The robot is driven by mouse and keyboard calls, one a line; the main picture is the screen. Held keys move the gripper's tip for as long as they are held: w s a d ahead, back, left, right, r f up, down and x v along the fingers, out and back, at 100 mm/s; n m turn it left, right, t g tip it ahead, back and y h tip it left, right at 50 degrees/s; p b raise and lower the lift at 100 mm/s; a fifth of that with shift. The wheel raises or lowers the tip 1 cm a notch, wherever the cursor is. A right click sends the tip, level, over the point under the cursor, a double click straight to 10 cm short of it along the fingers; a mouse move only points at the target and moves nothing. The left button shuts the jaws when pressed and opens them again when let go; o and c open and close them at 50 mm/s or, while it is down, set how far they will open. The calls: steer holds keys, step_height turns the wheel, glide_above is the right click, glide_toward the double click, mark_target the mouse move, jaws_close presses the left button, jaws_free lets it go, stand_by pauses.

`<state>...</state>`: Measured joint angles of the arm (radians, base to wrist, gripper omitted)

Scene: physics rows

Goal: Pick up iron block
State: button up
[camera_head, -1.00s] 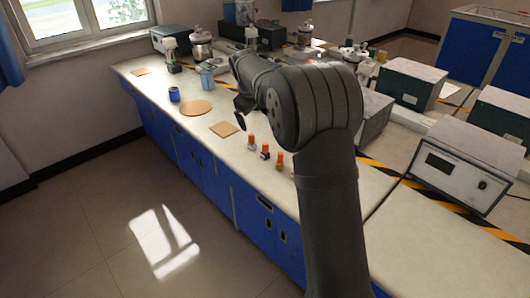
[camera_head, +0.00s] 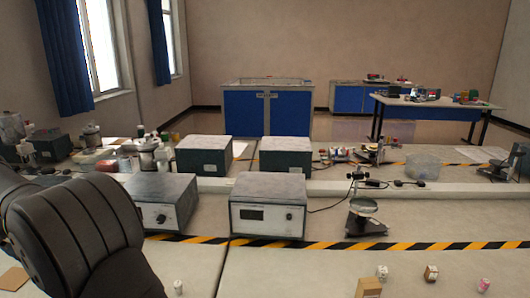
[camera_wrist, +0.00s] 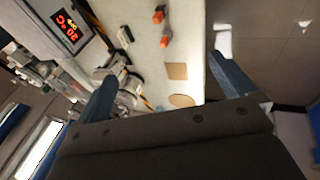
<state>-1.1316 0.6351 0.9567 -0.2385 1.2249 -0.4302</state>
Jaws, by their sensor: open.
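My gripper (camera_wrist: 164,66) shows in the wrist view with its two blue-grey fingers wide apart and nothing between them. It hangs over the bench, and its fingertips do not show in the head view. I cannot identify an iron block for certain.
Grey instrument boxes (camera_head: 268,205) and a stand with a dish (camera_head: 365,207) stand behind the striped tape (camera_head: 330,246). The front middle bench (camera_head: 290,270) is clear.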

steer(key=c, duration=1)
steer(key=w+f+g+y, duration=0.2)
steer(key=w+f+g, duration=0.2)
steer(key=w+f, duration=1)
steer(key=shift+c, duration=0.2)
steer(key=x, duration=0.4)
steer(key=s+x, duration=0.1)
steer(key=x, duration=0.3)
steer(key=s+x, duration=0.1)
steer(key=x, duration=0.3)
steer(key=shift+d+f, duration=0.25)
steer(key=shift+d, duration=0.05)
steer(key=shift+s+a+x, duration=0.15)
steer(key=shift+x, duration=1.35)
steer(key=shift+s+a+x, duration=0.1)
steer(key=shift+a+x, duration=0.1)
steer(key=shift+x, duration=1.25)
